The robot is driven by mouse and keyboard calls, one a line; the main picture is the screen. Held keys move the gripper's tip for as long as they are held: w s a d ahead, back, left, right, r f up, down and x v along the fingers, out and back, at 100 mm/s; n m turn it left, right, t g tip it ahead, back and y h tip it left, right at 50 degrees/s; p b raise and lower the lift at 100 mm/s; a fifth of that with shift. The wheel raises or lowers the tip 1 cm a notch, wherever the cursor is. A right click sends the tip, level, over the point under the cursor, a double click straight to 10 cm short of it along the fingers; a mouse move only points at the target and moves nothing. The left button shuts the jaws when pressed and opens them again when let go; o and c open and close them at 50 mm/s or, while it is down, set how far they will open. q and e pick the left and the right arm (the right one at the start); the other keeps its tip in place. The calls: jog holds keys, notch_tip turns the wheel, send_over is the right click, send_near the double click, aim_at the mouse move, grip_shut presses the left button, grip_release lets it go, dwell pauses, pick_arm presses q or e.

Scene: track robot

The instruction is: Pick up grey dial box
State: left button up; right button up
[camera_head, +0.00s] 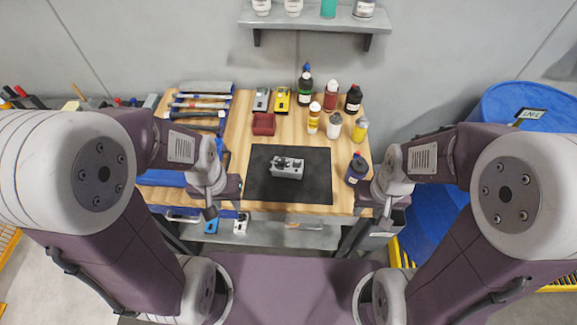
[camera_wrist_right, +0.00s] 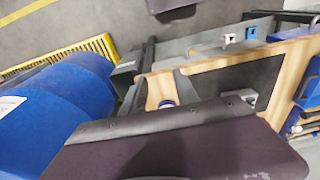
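The grey dial box (camera_head: 287,167) lies on a black mat (camera_head: 318,185) in the middle of the wooden table, with dark dials on its top. Part of it shows at the right in the right wrist view (camera_wrist_right: 250,97). My left gripper (camera_head: 211,211) hangs left of the mat by the table's front edge, apart from the box. My right gripper (camera_head: 386,213) is right of the mat at the front right corner, also apart from the box. Both appear to hold nothing.
Several bottles (camera_head: 332,95) stand at the table's back right, and a dark bottle (camera_head: 357,169) stands between mat and right arm. A red block (camera_head: 263,124) and hand tools (camera_head: 199,105) lie behind and left. Blue barrels (camera_head: 515,110) stand right of the table.

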jog(key=o, duration=0.8)
jog(key=shift+d+f+m, duration=0.1)
jog(key=shift+d+m, duration=0.15)
jog(key=shift+m, duration=0.25)
jog(key=shift+o, duration=0.8)
jog(key=shift+m, duration=1.2)
jog(key=w+a+r+m+y, duration=0.1)
jog(key=w+a+r+m, duration=0.25)
jog(key=w+m, duration=0.35)
jog(key=m+y, duration=0.3)
jog(key=m, duration=0.6)
send_over(296, 164)
jog(key=d, duration=0.2)
jog(key=shift+g, duration=0.4)
jog(key=f, duration=0.7)
jog(key=shift+w+d+b, duration=0.15)
jog(key=shift+w+b, duration=0.05)
jog(key=shift+b, duration=0.2)
jog(key=shift+s+n, duration=0.3)
jog(key=shift+s, duration=0.05)
jog(key=shift+a+f, duration=0.25)
jog(key=shift+f, duration=0.2)
jog(key=x, duration=0.3)
jog(key=shift+w, duration=0.15)
jog(key=f, duration=0.3)
jog(key=f+p, duration=0.1)
jog(key=shift+a+f, duration=0.25)
jog(key=shift+f, duration=0.15)
jog(key=shift+a+f, duration=0.1)
jog(key=shift+f, duration=0.15)
